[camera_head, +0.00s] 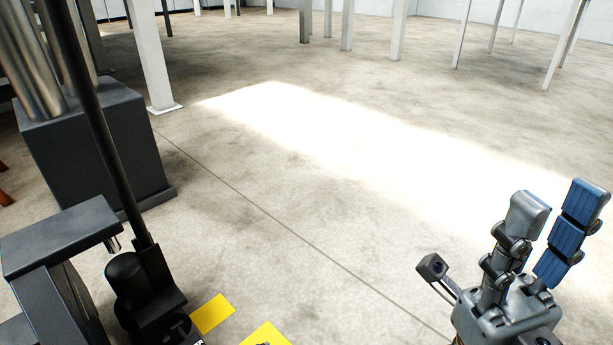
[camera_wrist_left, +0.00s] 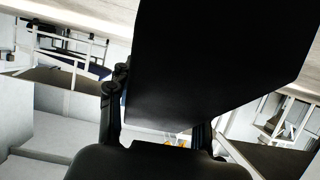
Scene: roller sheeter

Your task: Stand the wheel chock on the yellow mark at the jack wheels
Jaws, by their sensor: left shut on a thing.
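A large dark block, which I take to be the wheel chock (camera_wrist_left: 215,60), fills the middle of the left wrist view. My left gripper (camera_wrist_left: 158,112) is shut on it, with a finger showing at each side. In the head view, two flat yellow patches lie on the floor: one yellow mark (camera_head: 212,314) beside the black jack (camera_head: 143,290), and another (camera_head: 262,337) cut by the bottom edge. The jack wheels are not clearly visible. My right gripper (camera_head: 558,207) is open and empty above the floor.
The jack's long dark handle (camera_head: 98,120) slants up at the left. A dark machine base (camera_head: 95,150) and a dark bracket (camera_head: 60,235) stand at the left. White legs (camera_head: 152,60) rise behind. The middle floor is clear and brightly lit.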

